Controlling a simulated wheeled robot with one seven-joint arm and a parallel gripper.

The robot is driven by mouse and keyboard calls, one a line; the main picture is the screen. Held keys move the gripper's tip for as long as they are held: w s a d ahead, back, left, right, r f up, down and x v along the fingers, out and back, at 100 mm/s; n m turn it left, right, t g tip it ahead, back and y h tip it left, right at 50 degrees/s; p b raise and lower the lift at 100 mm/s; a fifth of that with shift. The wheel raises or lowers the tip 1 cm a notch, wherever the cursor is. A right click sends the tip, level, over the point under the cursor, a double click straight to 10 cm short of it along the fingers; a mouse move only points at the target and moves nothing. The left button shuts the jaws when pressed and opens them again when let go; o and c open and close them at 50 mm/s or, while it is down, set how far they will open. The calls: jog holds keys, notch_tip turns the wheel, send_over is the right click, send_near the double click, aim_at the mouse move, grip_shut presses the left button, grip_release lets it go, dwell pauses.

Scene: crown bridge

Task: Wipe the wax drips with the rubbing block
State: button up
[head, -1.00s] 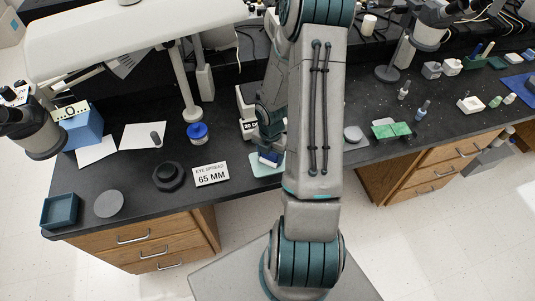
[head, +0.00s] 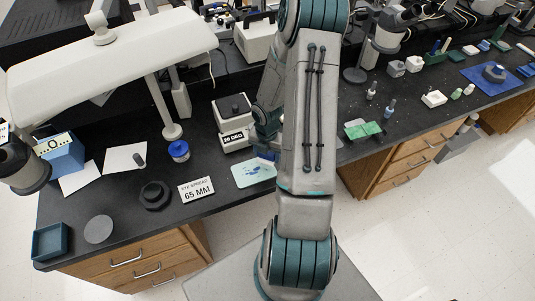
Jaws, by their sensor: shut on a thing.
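A pale teal mat (head: 240,181) lies near the front edge of the dark bench. Blue wax drips (head: 257,170) are scattered over its middle and right part. My gripper (head: 267,148) is just behind the mat's far right corner, partly hidden by my own arm. It is shut on a small blue block (head: 267,156), which I take for the rubbing block; only part of it shows. I cannot tell whether the block touches the mat.
A "65 MM" sign (head: 197,190) and a dark round stand (head: 155,195) are left of the mat. A "20 DEG" box (head: 234,122) stands behind it. Green slabs (head: 364,130) lie to the right of my arm. A blue-lidded jar (head: 179,150) is at left.

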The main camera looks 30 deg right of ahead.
jog(key=shift+r+p, duration=1.7)
jog(key=shift+r, duration=0.5)
jog(key=shift+f, duration=0.1)
